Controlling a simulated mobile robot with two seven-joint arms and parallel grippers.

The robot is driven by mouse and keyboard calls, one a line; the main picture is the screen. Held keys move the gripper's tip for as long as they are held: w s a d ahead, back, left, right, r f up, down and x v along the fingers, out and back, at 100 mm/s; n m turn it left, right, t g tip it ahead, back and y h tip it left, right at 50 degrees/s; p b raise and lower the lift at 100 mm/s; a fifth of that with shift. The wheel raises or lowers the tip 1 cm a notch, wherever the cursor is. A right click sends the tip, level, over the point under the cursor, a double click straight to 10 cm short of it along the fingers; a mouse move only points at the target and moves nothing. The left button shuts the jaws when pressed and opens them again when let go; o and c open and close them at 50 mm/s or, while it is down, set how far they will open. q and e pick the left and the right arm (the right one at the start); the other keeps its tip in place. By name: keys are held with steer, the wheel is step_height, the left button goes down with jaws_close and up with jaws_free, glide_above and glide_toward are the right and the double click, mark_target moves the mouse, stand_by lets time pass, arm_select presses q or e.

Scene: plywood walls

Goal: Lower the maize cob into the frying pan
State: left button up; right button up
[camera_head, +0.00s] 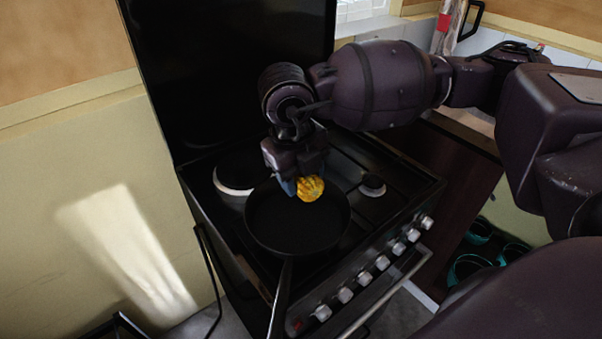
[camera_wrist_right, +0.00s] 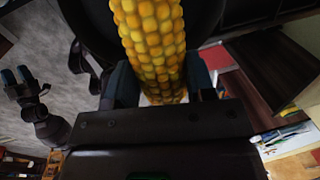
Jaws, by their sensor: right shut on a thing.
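The yellow maize cob (camera_head: 311,188) is in my right gripper (camera_head: 298,185), over the far rim side of the black frying pan (camera_head: 291,226). In the right wrist view the cob (camera_wrist_right: 150,40) stands out between the two fingers of the right gripper (camera_wrist_right: 158,88), with the dark pan (camera_wrist_right: 208,18) behind it. I cannot tell whether the cob touches the pan. The pan is empty and sits on the stove, its handle toward the front. My left gripper (camera_wrist_right: 18,76) shows in the right wrist view, empty, with its blue-tipped fingers apart, away from the pan.
The black stove (camera_head: 350,165) has several burners and a row of knobs (camera_head: 382,262) on its front. Its dark raised lid (camera_head: 230,80) stands behind. A wall is at the left and a wooden cabinet (camera_head: 455,165) at the right.

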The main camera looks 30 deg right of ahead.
mark_target(303, 226)
arm_select(q)
steer(key=shift+s+f, duration=0.1)
arm_select(e)
steer(key=shift+f, duration=0.1)
steer(key=shift+f+b, duration=0.4)
steer(key=shift+f, duration=0.25)
steer(key=shift+f+b, duration=0.35)
steer(key=shift+f, duration=0.5)
steer(key=shift+f+b, duration=0.65)
steer(key=shift+f, duration=0.8)
arm_select(q)
steer(key=shift+g, duration=0.3)
steer(key=f, duration=0.2)
steer(key=s+f, duration=0.1)
steer(key=f, duration=0.1)
steer(key=shift+s+f, duration=0.1)
steer(key=shift+s, duration=0.1)
arm_select(e)
steer(key=shift+f, duration=0.15)
arm_select(q)
steer(key=shift+w, duration=0.25)
steer(key=shift+s+f+b, duration=0.4)
steer(key=shift+f+b, duration=0.15)
steer(key=shift+f, duration=0.2)
steer(key=shift+s+f+b, duration=0.35)
steer(key=shift+f+b, duration=0.2)
steer(key=shift+f, duration=0.15)
arm_select(e)
steer(key=shift+f, duration=2.5)
